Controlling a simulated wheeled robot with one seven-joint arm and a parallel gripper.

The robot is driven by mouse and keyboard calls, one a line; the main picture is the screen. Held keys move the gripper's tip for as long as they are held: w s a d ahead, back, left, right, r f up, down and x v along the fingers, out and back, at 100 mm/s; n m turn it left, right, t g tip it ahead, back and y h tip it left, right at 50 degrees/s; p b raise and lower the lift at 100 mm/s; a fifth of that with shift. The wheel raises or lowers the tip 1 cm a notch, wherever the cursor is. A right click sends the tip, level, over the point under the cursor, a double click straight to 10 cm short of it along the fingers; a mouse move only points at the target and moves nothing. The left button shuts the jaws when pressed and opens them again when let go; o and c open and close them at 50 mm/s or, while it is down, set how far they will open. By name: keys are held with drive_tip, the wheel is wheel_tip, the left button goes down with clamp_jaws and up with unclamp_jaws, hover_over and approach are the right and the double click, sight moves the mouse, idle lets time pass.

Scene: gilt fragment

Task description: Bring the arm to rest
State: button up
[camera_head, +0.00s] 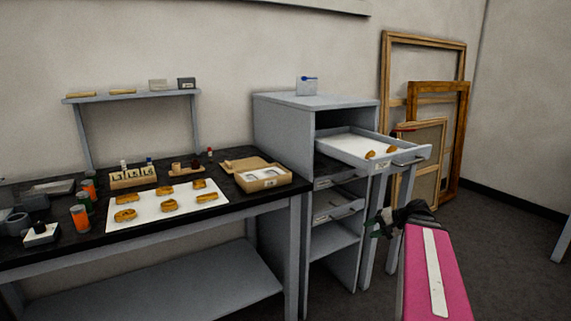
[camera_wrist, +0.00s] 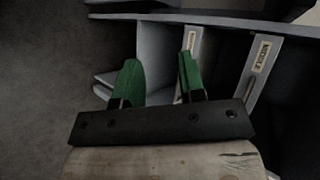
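My gripper (camera_head: 376,224) is low in front of the grey drawer cabinet (camera_head: 282,132), at the right of the head view. My pink arm runs down from it to the bottom edge. In the wrist view its two green fingers (camera_wrist: 158,80) stand apart with nothing between them. Beyond them are cabinet parts with labels, one reading "MIDDLE" (camera_wrist: 262,58). The top drawer (camera_head: 345,147) is pulled out and holds gilt fragments (camera_head: 371,155). I cannot tell whether my gripper touches the cabinet.
A black-topped bench (camera_head: 60,250) at left carries a white sheet (camera_head: 150,217) with several gilt pieces, jars and a wooden box (camera_head: 264,180). Wooden frames (camera_head: 450,95) lean on the wall behind the drawer. Open floor (camera_head: 510,260) lies to the right.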

drive_tip(key=s+a+f+n+g+h, duration=0.2)
drive_tip(key=a+f+h, duration=0.3)
drive_tip(key=f, duration=0.3)
drive_tip(key=s+a+f+n+g+h, duration=0.2)
drive_tip(key=s+a+f+n+h, duration=0.2)
drive_tip(key=a+f, duration=0.3)
wheel_tip(320, 180, down, 2)
drive_tip(key=shift+s+a+f+g+h, duration=0.1)
drive_tip(key=shift+s+a+g+h, duration=0.25)
drive_tip(key=shift+s, duration=0.25)
